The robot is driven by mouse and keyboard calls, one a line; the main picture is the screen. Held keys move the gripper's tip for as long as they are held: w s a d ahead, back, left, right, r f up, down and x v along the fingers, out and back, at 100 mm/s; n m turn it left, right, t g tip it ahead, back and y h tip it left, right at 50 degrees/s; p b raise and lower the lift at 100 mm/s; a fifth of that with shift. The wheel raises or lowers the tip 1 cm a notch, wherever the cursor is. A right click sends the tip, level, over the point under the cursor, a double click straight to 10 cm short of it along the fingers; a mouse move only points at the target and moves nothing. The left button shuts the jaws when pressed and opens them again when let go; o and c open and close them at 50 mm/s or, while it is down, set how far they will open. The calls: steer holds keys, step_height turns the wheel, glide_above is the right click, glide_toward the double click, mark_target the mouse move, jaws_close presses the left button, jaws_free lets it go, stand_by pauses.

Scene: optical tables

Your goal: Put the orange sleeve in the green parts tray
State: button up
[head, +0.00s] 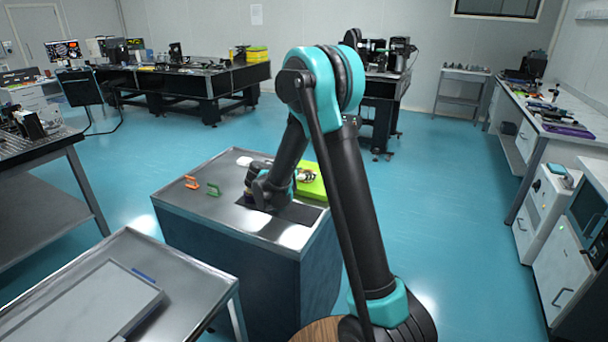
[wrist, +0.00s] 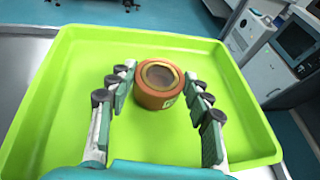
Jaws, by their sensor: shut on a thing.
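The orange sleeve (wrist: 158,96), a short ring-shaped cylinder with a round opening facing up, is between the fingers of my gripper (wrist: 160,82) in the wrist view. The finger pads meet it on both sides, so my gripper is shut on it. The green parts tray (wrist: 70,112) is a shallow bright green tray lying beneath the sleeve and fingers. I cannot tell whether the sleeve touches the tray floor. In the head view the tray (head: 312,187) is on the metal-topped cabinet, partly hidden by my arm; the sleeve is not clearly visible there.
An orange clip-like piece (head: 192,182) and a green one (head: 213,189) lie left on the cabinet top (head: 200,208). A metal cart (head: 90,295) stands at front left. A workbench (head: 560,125) and white cabinets line the right. Open floor (head: 450,190) lies between.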

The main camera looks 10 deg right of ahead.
steer(key=o, duration=1.3)
steer(key=shift+f, duration=0.1)
steer(key=shift+r, duration=0.2)
steer(key=v, duration=1.2)
